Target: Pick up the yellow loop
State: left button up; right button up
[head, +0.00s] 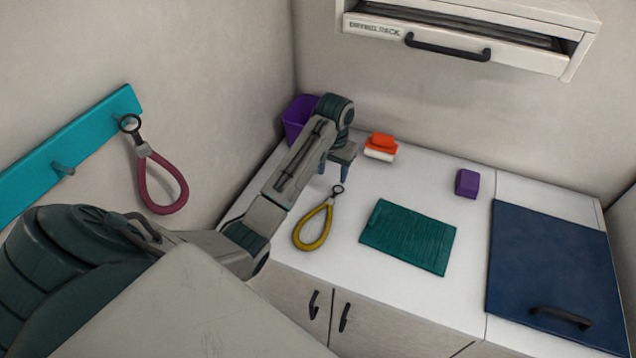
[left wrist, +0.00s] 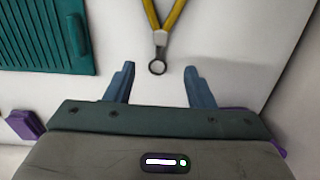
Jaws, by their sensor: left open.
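The yellow loop (head: 314,228) lies on the white counter, with its dark metal ring at the far end. My left gripper (head: 335,174) is above the counter just beyond that ring, pointing down. In the left wrist view my left gripper (left wrist: 158,88) is open, with its two blue fingers apart and nothing between their tips. The loop's ring (left wrist: 157,68) shows just ahead of the gap between the fingers, and part of the yellow strap (left wrist: 174,14) runs out of the top of that view. My right gripper is not in view.
A green ribbed mat (head: 410,237) lies right of the loop. A purple bin (head: 297,120), an orange and white item (head: 381,147) and a purple block (head: 467,183) stand farther back. A dark blue panel (head: 555,270) is at right. A red loop (head: 163,190) hangs from a teal wall rail (head: 85,140).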

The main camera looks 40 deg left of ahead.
aim_at(330, 200)
pick_arm(q)
notch_tip(330, 200, down, 4)
jog(key=b, duration=0.3)
jog(key=shift+r, duration=0.25)
jog(key=shift+f+p, duration=0.45)
jog(key=shift+f, duration=0.45)
jog(key=f+p, duration=0.2)
jog(key=f, duration=0.1)
jog(key=f+p, duration=0.1)
jog(key=shift+s+f, duration=0.3)
jog(key=shift+f, duration=0.45)
jog(key=shift+c, duration=0.4)
grip_shut()
